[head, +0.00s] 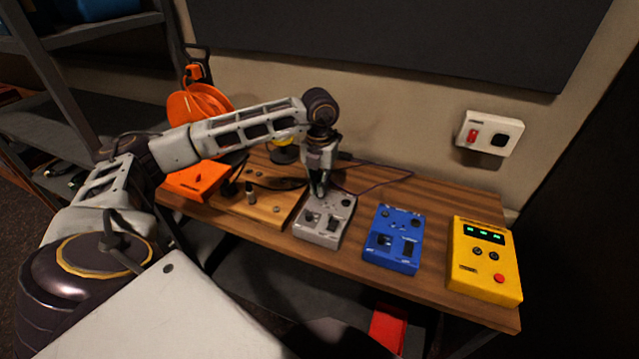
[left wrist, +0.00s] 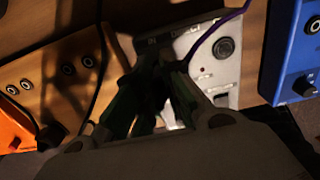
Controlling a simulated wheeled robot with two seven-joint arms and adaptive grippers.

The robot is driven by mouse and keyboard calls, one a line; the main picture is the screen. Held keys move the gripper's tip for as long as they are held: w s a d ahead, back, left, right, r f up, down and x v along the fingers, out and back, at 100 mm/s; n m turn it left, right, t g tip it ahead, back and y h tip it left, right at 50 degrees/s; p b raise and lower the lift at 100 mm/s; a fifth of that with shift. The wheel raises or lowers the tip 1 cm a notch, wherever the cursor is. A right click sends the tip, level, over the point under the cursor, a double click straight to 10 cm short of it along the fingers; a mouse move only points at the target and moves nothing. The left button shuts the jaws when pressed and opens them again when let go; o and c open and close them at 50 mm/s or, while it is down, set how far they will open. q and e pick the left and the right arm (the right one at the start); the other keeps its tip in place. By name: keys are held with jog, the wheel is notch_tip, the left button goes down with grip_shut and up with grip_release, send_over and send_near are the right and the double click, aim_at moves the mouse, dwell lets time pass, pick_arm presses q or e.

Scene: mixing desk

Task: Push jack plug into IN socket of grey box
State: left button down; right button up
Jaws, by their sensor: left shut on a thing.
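The grey box (head: 312,233) lies on the wooden desk, left of the blue box. My left gripper (head: 318,190) points down at the far left part of the grey box. It is shut on the jack plug, which the fingers mostly hide. A thin purple cable (left wrist: 203,35) runs to the fingers in the left wrist view. There the left gripper (left wrist: 160,65) lies dark over the left part of the grey box (left wrist: 232,75). The IN socket is hidden, and I cannot tell whether the plug touches it. My right gripper is out of view.
The blue box (head: 393,240) and the yellow box (head: 484,262) stand to the right. A wooden board (head: 277,207) and an orange box (head: 195,182) are on the left. The wall carries a white socket plate (head: 489,134). Bare desk shows behind the blue box.

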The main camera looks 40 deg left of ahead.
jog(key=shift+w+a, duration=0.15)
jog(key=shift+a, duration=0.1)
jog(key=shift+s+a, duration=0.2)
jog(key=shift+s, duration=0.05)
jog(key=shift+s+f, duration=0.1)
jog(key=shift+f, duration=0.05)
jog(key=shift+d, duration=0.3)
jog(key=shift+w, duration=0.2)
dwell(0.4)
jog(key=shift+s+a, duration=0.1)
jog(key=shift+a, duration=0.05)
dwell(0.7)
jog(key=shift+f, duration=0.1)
